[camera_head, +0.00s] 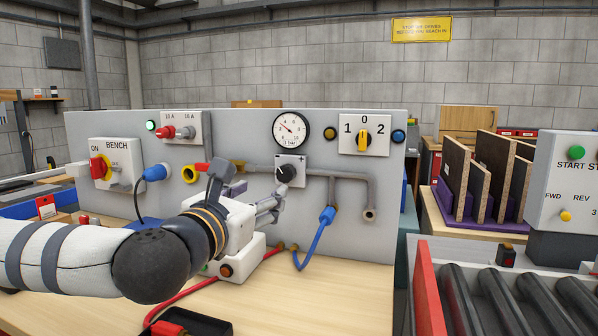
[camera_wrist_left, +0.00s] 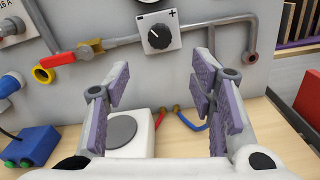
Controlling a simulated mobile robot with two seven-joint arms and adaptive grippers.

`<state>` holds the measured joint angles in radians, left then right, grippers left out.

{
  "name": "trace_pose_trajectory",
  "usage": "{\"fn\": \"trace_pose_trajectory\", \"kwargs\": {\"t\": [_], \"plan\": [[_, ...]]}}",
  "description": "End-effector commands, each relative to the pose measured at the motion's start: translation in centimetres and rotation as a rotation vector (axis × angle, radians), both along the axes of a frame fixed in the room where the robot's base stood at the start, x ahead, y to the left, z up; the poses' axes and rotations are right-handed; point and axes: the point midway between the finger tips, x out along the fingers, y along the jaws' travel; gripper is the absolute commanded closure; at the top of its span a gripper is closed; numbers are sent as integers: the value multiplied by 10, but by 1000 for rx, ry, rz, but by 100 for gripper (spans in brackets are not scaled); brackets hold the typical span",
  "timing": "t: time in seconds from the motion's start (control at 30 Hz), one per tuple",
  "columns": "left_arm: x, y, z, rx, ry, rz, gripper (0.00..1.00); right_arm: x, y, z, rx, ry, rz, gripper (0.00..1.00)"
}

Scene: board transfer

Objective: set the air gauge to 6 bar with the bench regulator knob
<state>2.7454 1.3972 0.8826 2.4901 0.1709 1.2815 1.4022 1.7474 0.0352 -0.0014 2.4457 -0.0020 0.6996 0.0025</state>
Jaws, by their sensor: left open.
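The round white air gauge (camera_head: 291,130), marked bar, is on the upper middle of the grey panel. Its needle points to the upper left; I cannot read the exact value. Below it is the black regulator knob (camera_head: 286,174) on a white plate with a plus sign at its right. The knob (camera_wrist_left: 160,37) shows whole in the left wrist view, its white mark toward the upper left. My left gripper (camera_head: 268,200) is in front of the panel, below the knob. Its purple-padded fingers (camera_wrist_left: 163,92) are apart with nothing between them, clear of the knob.
A red BENCH switch (camera_head: 98,167) is at left, a yellow selector (camera_head: 364,139) at right. A white box (camera_wrist_left: 128,132) stands under my left gripper.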

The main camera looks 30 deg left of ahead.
Motion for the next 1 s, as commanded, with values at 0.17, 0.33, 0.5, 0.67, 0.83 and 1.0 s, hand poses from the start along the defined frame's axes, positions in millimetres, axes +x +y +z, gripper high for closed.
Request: {"fn": "trace_pose_trajectory", "kwargs": {"t": [0.17,0.33,0.5,0.67,0.83,1.0], "plan": [[17,4,-2,2,3,0,50,-4,0,-2,-1,12,0,54],[60,14,-3,5,4,2,50,-8,0,-6,-1,24,0,54],[96,23,-3,4,3,0,50,-10,0,-8,-1,30,0,54],[114,27,-2,4,1,-2,50,-10,0,-9,-1,31,0,54],[118,28,-1,2,1,-2,50,-10,0,-9,-1,31,0,54],[117,28,-1,2,1,-2,61,-10,0,-9,0,31,1,54]]}}
